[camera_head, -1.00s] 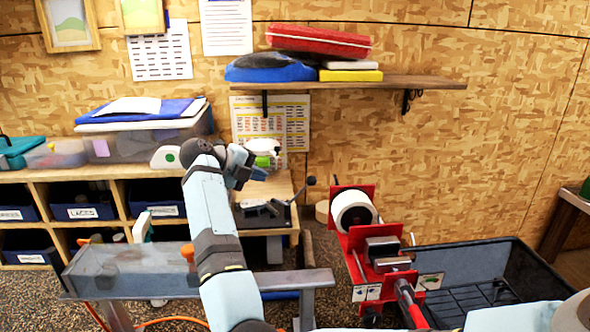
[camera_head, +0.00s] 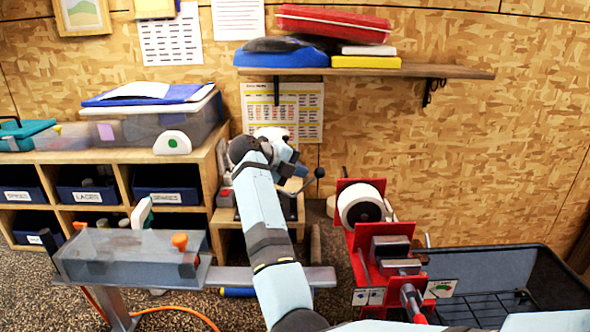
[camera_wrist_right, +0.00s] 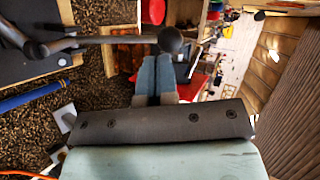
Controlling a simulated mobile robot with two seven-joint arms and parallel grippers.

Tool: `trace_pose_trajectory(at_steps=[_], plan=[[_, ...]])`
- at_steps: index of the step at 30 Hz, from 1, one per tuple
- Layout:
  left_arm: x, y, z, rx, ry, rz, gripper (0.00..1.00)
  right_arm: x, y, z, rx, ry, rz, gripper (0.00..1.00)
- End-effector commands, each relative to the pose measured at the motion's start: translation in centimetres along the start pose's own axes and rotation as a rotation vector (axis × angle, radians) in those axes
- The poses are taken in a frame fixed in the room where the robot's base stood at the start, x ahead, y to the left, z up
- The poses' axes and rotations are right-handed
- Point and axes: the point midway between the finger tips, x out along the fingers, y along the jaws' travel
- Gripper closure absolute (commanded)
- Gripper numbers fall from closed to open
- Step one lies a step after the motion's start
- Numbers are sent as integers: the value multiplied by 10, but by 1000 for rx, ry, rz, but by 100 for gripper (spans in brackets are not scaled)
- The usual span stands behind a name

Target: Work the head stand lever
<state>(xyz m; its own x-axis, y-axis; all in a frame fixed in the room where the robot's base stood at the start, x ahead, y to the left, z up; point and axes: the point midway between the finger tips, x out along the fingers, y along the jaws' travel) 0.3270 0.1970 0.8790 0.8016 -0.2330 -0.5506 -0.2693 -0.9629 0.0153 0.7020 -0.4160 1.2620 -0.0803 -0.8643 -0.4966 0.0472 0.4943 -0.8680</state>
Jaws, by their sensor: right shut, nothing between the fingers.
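The head stand (camera_head: 290,205) is a dark block on the low wooden bench behind my arm. Its lever is a thin rod with a black ball knob (camera_head: 319,172), tilted up to the right. In the right wrist view, the lever rod (camera_wrist_right: 110,40) runs across to the ball knob (camera_wrist_right: 170,40). My right gripper (camera_head: 298,170) is just left of the knob, its fingers together and empty. In the wrist view, its blue-grey fingertips (camera_wrist_right: 155,58) are right beside the knob and rod; I cannot tell whether they touch. My arm hides part of the stand. My left gripper is out of view.
A red vise machine (camera_head: 365,250) with a white roll stands to the right, beside a black bin (camera_head: 500,270). A grey trough (camera_head: 125,255) stands at front left. Wooden cubbies (camera_head: 110,160) with bins are behind it. A wall shelf (camera_head: 370,72) hangs above.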

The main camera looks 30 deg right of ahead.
Motion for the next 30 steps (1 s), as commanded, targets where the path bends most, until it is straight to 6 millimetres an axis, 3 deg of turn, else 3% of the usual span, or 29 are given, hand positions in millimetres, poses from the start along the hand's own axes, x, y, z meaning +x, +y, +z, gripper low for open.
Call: trace_pose_trajectory(at_steps=[23,30], plan=[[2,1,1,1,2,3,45,12,0,0,0,-3,5,100],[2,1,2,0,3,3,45,27,-8,0,13,-10,37,100]])
